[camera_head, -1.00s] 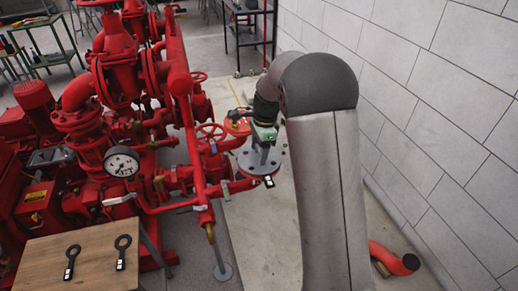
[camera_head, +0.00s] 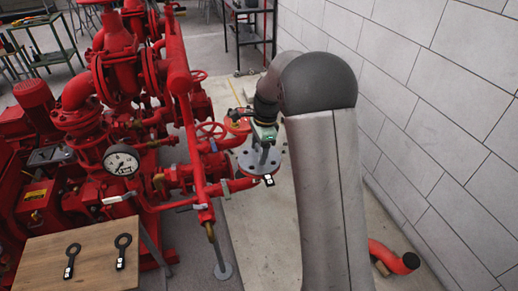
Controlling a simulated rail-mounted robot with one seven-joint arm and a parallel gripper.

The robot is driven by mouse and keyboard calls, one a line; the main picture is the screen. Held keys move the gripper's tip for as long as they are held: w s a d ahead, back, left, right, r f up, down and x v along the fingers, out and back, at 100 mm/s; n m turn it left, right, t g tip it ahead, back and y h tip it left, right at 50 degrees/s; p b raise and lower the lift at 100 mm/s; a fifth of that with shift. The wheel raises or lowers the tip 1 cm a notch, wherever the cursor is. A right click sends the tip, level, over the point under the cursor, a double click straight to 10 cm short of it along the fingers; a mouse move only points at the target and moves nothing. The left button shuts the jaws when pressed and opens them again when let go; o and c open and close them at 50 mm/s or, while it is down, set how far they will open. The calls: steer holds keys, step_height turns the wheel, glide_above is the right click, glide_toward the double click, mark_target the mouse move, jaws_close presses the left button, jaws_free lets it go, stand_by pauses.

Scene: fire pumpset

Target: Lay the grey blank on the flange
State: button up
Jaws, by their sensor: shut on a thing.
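The grey blank (camera_head: 250,165) is a round disc with holes around its rim and an upright grey post at its middle. My gripper (camera_head: 264,147) is above the disc and shut on the post. The disc looks about level and sits over the end of a red pipe. The flange beneath is mostly hidden by the disc, so I cannot tell whether they touch. A small black-and-white tag (camera_head: 268,181) sticks out below the disc's near edge.
Red pump pipework with a pressure gauge (camera_head: 121,161) and a red handwheel (camera_head: 211,131) stands left of my gripper. A wooden board (camera_head: 98,256) at front left holds two dark ring-ended tools (camera_head: 70,262). A block wall (camera_head: 430,110) closes the right side.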

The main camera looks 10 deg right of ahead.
steer(key=shift+f, duration=0.1)
stand_by(0.4)
steer(key=o, duration=1.6)
steer(key=shift+c, duration=0.2)
steer(key=shift+f, duration=0.1)
step_height(320, 180, up, 17)
steer(key=d, duration=0.2)
steer(key=shift+w+d+r+b, duration=0.2)
steer(key=shift+d+b, duration=0.1)
steer(key=shift+b, duration=0.1)
steer(key=s+a+f+n, duration=0.1)
steer(key=s+f+n, duration=0.2)
steer(key=s, duration=0.8)
steer(key=s+a+f+n+h, duration=0.1)
steer(key=s+f+n, duration=0.3)
steer(key=s+n, duration=0.4)
steer(key=s+a+f+n, duration=0.1)
steer(key=s+f+n, duration=0.3)
steer(key=s, duration=0.9)
steer(key=shift+s+n+t+h, duration=0.3)
steer(key=shift+s+n+h, duration=0.1)
steer(key=shift+n, duration=0.8)
